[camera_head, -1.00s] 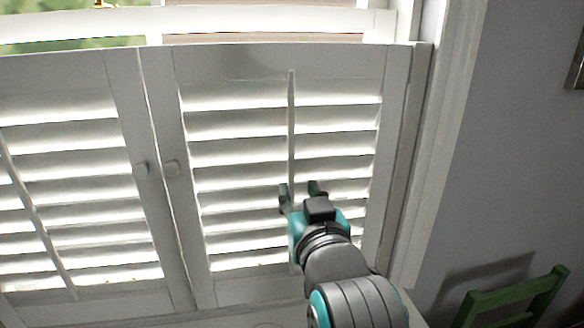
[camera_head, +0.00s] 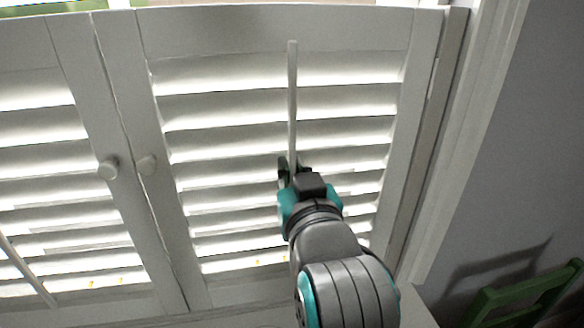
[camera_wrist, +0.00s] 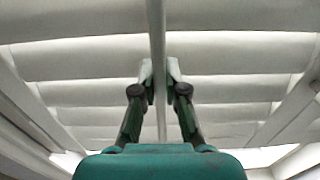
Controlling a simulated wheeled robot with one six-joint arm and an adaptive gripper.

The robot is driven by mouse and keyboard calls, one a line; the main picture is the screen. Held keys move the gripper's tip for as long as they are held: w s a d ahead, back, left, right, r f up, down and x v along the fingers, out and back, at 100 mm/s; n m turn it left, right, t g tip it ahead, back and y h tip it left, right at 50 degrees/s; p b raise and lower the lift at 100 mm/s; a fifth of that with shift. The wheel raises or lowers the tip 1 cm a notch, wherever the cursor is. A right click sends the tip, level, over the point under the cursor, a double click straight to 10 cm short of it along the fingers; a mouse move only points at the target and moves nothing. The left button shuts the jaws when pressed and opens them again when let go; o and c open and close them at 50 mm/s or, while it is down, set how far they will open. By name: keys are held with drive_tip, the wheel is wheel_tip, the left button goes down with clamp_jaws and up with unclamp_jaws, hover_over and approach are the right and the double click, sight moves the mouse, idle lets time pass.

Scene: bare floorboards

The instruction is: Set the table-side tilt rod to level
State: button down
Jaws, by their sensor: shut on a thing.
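The tilt rod (camera_head: 292,90) on the right-hand shutter panel is a thin white upright bar in front of the louvres (camera_head: 230,109). My gripper (camera_head: 291,166) is at the rod's lower half in the head view, and the arm hides the rod below it. In the wrist view the rod (camera_wrist: 156,30) runs down from the top between the two fingers of my gripper (camera_wrist: 160,82), which are closed on it. The louvres are tilted, with bright light in the gaps between them.
A left shutter panel (camera_head: 65,30) has its own tilt rod (camera_head: 26,268). A green chair (camera_head: 530,300) stands at lower right by the grey wall (camera_head: 525,150).

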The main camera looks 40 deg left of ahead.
drive_tip(key=shift+f, duration=0.1)
drive_tip(key=shift+f, duration=1.4)
drive_tip(key=c, duration=1.2)
unclamp_jaws()
drive_tip(key=v, duration=0.7)
drive_tip(key=shift+s+d, duration=0.15)
drive_tip(key=shift+d, duration=0.05)
